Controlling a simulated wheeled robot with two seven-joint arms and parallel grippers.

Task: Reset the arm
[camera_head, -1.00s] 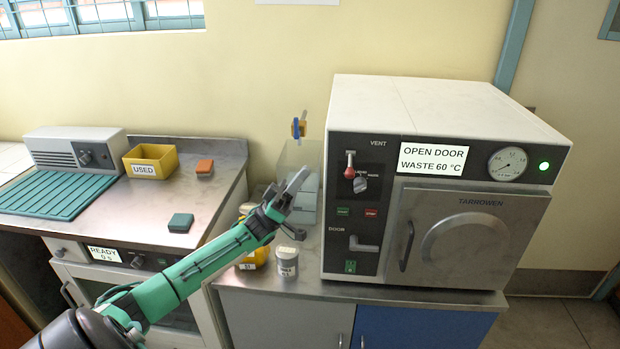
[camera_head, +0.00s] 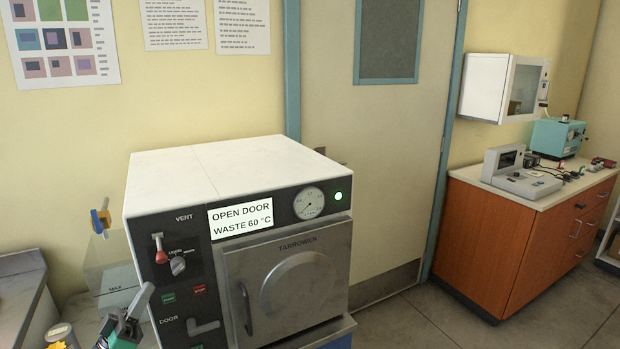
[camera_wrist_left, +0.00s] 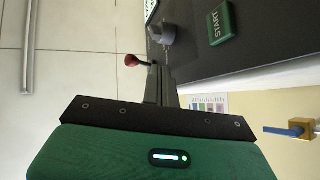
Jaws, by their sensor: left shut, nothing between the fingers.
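My left gripper (camera_head: 144,294) shows at the bottom left of the head view, at the lower left edge of the machine's dark control panel (camera_head: 172,262). It is shut and empty. Most of my left arm is outside the head view. In the left wrist view the shut fingers (camera_wrist_left: 160,84) point toward the panel, with a red-knobbed lever (camera_wrist_left: 131,61) and a green START button (camera_wrist_left: 221,22) beyond them. I cannot tell whether the fingers touch anything. My right gripper is not in view.
The white-topped machine (camera_head: 220,165) has its door (camera_head: 290,285) shut; its display (camera_head: 241,219) reads "OPEN DOOR WASTE 60 °C". A clear container (camera_head: 108,270) stands left of it. A wooden cabinet (camera_head: 490,240) stands at the right, with open floor (camera_head: 420,320) before it.

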